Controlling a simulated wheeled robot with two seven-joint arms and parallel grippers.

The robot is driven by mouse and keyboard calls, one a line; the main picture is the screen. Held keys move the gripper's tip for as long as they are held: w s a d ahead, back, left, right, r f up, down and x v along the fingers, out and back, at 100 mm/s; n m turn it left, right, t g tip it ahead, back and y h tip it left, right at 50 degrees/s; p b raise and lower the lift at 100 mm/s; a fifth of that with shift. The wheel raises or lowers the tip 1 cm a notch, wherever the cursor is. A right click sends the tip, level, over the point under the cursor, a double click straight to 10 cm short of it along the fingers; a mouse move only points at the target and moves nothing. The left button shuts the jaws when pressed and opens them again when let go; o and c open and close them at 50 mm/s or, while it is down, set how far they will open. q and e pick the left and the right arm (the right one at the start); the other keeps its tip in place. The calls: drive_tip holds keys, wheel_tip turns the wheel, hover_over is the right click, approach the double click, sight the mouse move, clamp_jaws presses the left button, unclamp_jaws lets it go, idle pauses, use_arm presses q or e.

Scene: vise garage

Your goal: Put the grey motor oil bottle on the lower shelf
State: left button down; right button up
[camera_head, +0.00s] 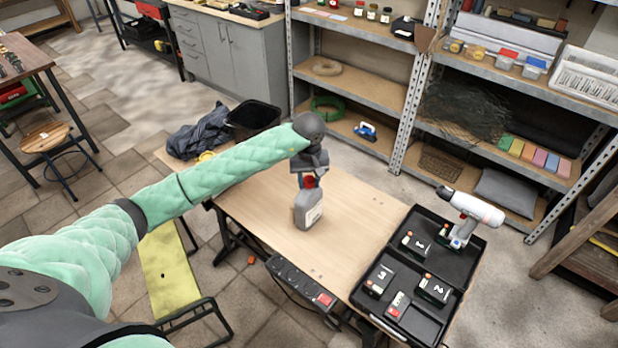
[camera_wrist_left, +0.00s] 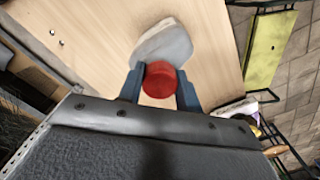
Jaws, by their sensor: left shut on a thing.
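The grey motor oil bottle (camera_head: 308,210) has a red cap and a pale label and is upright over the wooden workbench (camera_head: 262,205). I cannot tell whether its base touches the bench top. My left gripper (camera_head: 308,181) comes from above and is shut on the bottle at its red cap. In the left wrist view the two fingers (camera_wrist_left: 160,88) sit on either side of the red cap, with the grey bottle body (camera_wrist_left: 163,43) beyond. The lower shelf (camera_head: 350,137) of the metal rack stands behind the bench. My right gripper is not in view.
A black case (camera_head: 459,285) with batteries and a cordless drill (camera_head: 472,208) occupies the bench's right end. The lower shelf holds a green hose coil (camera_head: 327,107) and a blue-and-white item (camera_head: 365,130). A black bin (camera_head: 252,118) stands behind the bench's left end.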

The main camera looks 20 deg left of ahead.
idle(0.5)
use_arm(q)
drive_tip(key=c, duration=1)
unclamp_jaws()
drive_tip(key=shift+f, duration=0.1)
drive_tip(key=shift+o, duration=0.2)
